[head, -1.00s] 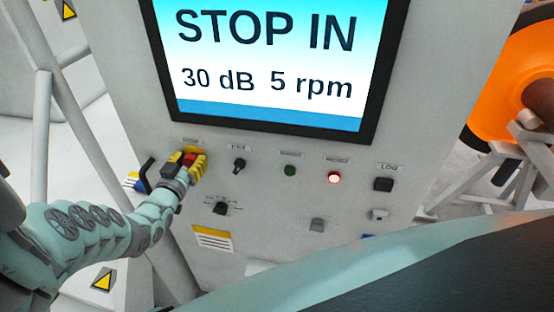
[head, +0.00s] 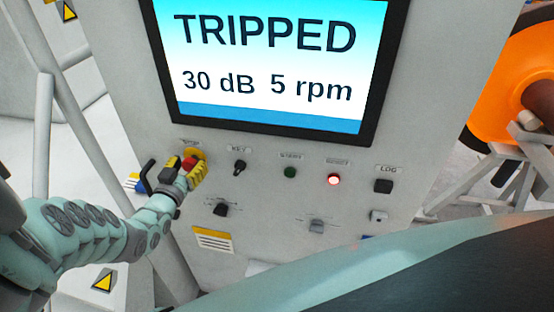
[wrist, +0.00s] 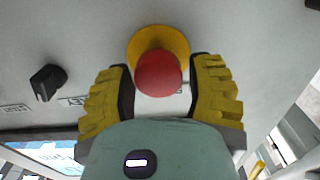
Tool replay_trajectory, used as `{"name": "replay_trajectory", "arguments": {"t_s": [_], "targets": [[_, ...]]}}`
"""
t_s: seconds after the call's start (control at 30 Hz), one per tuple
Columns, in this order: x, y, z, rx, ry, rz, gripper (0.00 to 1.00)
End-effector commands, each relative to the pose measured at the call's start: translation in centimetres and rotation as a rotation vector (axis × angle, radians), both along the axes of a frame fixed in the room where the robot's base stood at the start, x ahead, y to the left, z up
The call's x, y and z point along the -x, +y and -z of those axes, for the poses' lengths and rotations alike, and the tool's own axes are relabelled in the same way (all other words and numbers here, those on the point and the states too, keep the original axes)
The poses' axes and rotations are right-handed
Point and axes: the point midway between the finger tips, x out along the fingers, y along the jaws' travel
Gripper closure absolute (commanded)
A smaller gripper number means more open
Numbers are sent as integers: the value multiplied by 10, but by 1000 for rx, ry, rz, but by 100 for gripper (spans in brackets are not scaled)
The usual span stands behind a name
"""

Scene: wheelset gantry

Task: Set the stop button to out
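The red stop button (wrist: 158,74) sits on a round yellow base (wrist: 153,40) on the panel, and also shows in the head view (head: 190,163). My gripper (wrist: 160,80) has its two yellow ridged fingers on either side of the red cap. A gap shows between the cap and each finger, so the gripper is open around the button and not closed on it. In the head view my gripper (head: 186,170) partly hides the button. The screen (head: 270,60) reads "TRIPPED", "30 dB" and "5 rpm".
A black key switch (head: 239,166) is right of the button. Beyond it are a dark green button (head: 290,172), a lit red one (head: 334,180) and a black LOG button (head: 383,186). A black knob (head: 221,209) is below; a dark handle (head: 147,168) is to the left.

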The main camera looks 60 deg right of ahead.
Motion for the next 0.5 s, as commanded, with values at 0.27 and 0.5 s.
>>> {"name": "replay_trajectory", "arguments": {"t_s": [0.27,0.5], "targets": [[1,-1,0,0,1,2,27],[1,1,0,0,1,2,27]]}}
